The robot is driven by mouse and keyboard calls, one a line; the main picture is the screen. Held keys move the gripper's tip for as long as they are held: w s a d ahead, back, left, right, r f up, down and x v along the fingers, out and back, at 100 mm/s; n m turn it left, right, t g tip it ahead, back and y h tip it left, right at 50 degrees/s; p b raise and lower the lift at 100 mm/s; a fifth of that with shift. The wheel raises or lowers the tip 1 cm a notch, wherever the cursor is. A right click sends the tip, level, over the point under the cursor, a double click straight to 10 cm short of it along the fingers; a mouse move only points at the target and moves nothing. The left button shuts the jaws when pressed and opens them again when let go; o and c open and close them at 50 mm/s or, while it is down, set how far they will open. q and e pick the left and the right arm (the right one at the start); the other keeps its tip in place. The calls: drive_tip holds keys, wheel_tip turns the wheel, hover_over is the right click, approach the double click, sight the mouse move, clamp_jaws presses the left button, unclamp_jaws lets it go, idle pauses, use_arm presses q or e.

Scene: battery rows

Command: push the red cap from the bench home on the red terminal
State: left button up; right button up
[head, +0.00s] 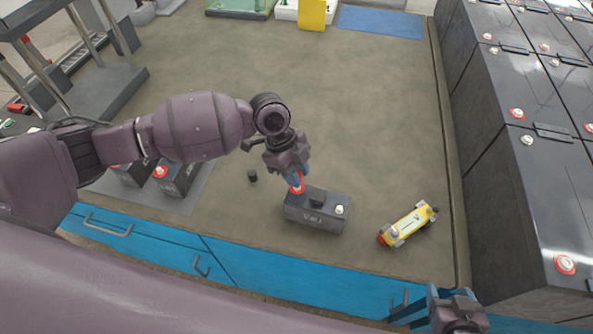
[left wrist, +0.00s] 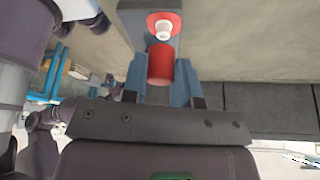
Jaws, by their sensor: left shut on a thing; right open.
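The red cap (left wrist: 161,66) is held between the blue fingers of my left gripper (left wrist: 160,84), which is shut on it. The red terminal (left wrist: 163,28) is a pale post with a red ring on the dark battery (head: 312,218). In the left wrist view the post shows bare just beyond the cap; I cannot tell whether they touch. In the head view my left gripper (head: 296,181) is over the battery's left end and partly hides the cap and terminal. My right gripper (head: 428,308) is open at the bench's front edge, away from the battery.
A small black cap (head: 252,176) stands left of the battery. A yellow device (head: 409,224) lies to its right. Other batteries (head: 178,178) stand on a grey mat at left, and tall black ones (head: 520,110) line the right. The bench (head: 360,110) behind is clear.

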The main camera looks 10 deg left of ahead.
idle(0.3)
use_arm(q)
drive_tip(key=shift+f, duration=0.4)
drive_tip(key=shift+f, duration=0.2)
idle(0.6)
drive_tip(key=shift+f, duration=0.1)
drive_tip(key=shift+f+b, duration=0.25)
drive_tip(key=shift+b, duration=0.1)
